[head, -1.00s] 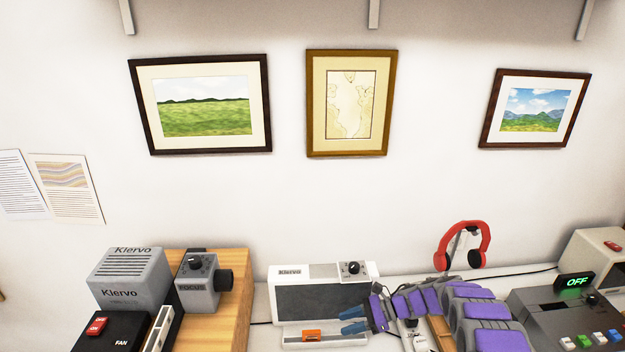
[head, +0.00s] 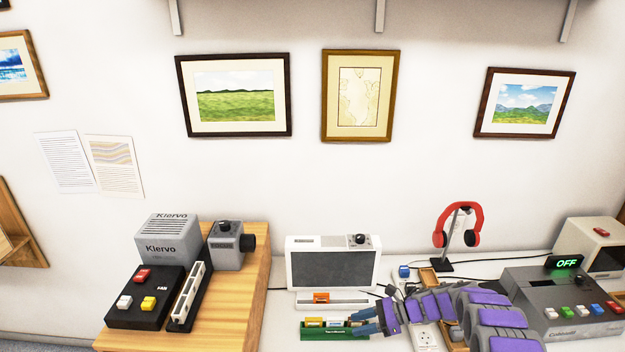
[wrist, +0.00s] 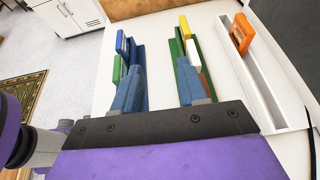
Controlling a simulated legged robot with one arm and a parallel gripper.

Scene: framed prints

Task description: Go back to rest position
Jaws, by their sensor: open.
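My gripper (head: 362,322) is low in the head view, with its arm reaching in from the lower right. In the wrist view its two blue fingers (wrist: 158,82) are spread apart, with only bare white tabletop showing between them. A green rack (head: 335,336) with small yellow, green and white pieces is just left of the fingers in the head view. In the wrist view a green rack (wrist: 184,78) lies by the right finger, and blue and green pieces (wrist: 121,52) are by the left finger. Whether the fingers touch either cannot be told.
A white device with a dark screen (head: 333,267) stands behind the gripper, with an orange cartridge (head: 321,297) in front. A red headset (head: 459,224) on a stand and a grey OFF console (head: 570,300) are right. Button box (head: 143,298) sits left. Framed prints (head: 360,95) hang above.

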